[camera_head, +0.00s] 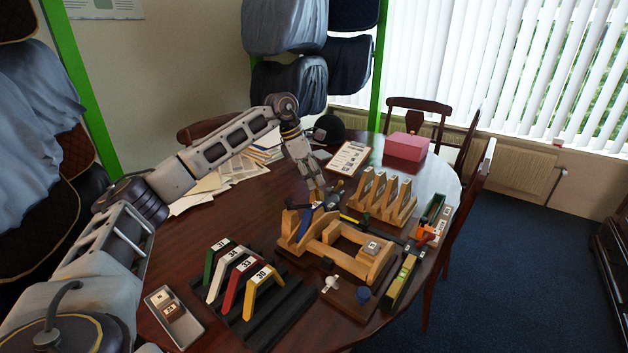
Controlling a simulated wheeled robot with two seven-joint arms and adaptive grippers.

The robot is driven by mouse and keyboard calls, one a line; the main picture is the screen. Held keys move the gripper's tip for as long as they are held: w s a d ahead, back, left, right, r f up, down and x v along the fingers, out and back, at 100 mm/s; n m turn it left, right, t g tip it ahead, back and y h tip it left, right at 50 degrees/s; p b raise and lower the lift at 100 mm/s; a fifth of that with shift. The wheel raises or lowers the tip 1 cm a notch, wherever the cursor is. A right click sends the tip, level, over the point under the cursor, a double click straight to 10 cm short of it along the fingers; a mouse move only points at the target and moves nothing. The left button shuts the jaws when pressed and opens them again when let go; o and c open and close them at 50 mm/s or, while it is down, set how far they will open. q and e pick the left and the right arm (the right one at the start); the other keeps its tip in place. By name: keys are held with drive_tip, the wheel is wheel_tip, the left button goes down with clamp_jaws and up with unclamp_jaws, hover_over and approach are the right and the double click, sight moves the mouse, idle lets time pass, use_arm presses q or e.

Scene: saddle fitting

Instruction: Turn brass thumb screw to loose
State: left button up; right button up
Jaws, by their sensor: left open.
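The wooden saddle fixture (340,243) stands on the table at the middle right, with curved wooden supports, a blue part at its left end and a grey block with a label on it. I cannot pick out the brass thumb screw for sure; it is too small or hidden by the fixture. My left gripper (315,190) points down just behind the fixture's left end, among small dark parts. It is open, and I see nothing held between its fingers. Whether it touches anything is unclear. My right gripper is not in view.
Coloured numbered saddles (238,272) stand on a black rack at the front. A grey tray (174,316) holds small labelled blocks. A wooden rack (382,198), a pink box (406,146), a clipboard (349,157) and a yellow-green level (402,279) surround the fixture. Bare table lies left of it.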

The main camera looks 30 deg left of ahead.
use_arm(q)
drive_tip(key=shift+w+d+f, duration=0.1)
drive_tip(key=shift+f, duration=0.3)
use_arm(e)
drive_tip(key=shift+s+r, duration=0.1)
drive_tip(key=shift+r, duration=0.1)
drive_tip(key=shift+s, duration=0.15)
use_arm(q)
drive_tip(key=shift+c, duration=0.4)
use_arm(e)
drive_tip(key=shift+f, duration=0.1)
